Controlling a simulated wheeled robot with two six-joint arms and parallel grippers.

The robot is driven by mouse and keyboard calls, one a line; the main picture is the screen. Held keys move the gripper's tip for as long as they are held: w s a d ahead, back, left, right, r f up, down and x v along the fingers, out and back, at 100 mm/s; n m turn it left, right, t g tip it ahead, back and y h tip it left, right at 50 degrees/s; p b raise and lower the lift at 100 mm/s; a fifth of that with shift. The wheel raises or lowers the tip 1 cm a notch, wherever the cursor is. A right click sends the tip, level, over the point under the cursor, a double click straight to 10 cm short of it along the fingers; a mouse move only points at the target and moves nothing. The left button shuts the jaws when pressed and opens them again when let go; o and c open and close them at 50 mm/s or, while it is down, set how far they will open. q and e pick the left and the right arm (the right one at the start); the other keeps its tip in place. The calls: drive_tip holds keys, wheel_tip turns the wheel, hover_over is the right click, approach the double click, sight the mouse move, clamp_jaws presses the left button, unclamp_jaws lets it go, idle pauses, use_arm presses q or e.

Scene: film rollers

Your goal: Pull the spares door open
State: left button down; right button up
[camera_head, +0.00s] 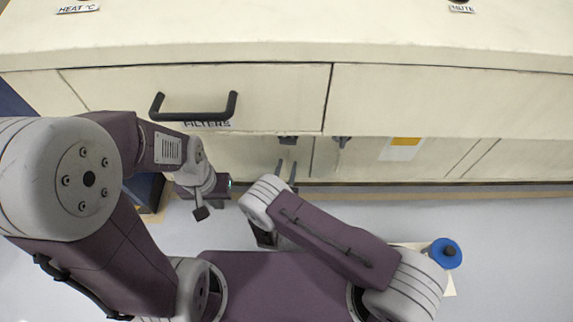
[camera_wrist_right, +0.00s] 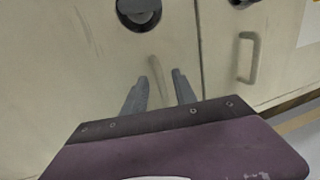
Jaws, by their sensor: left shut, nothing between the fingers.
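Cream lower cabinet doors stand under the counter; no "spares" label is readable on them. In the right wrist view, a left door (camera_wrist_right: 62,75) and a right door (camera_wrist_right: 275,65) meet at a vertical seam and look shut. A pale upright handle (camera_wrist_right: 155,75) on the left door shows between the fingertips of my right gripper (camera_wrist_right: 157,82). That gripper is open; contact with the handle cannot be told. In the head view, my right gripper (camera_head: 286,168) points at the lower cabinet front. My left gripper (camera_head: 203,212) is shut and empty, left of it.
A drawer marked FILTERS (camera_head: 285,95) has a dark bar handle (camera_head: 193,112) above my left forearm. Dark knobs (camera_wrist_right: 138,12) sit high on the doors. Another pale handle (camera_wrist_right: 248,58) is on the right door. A blue round object (camera_head: 443,253) stands at the right; floor beyond is clear.

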clamp_jaws()
idle(1.3)
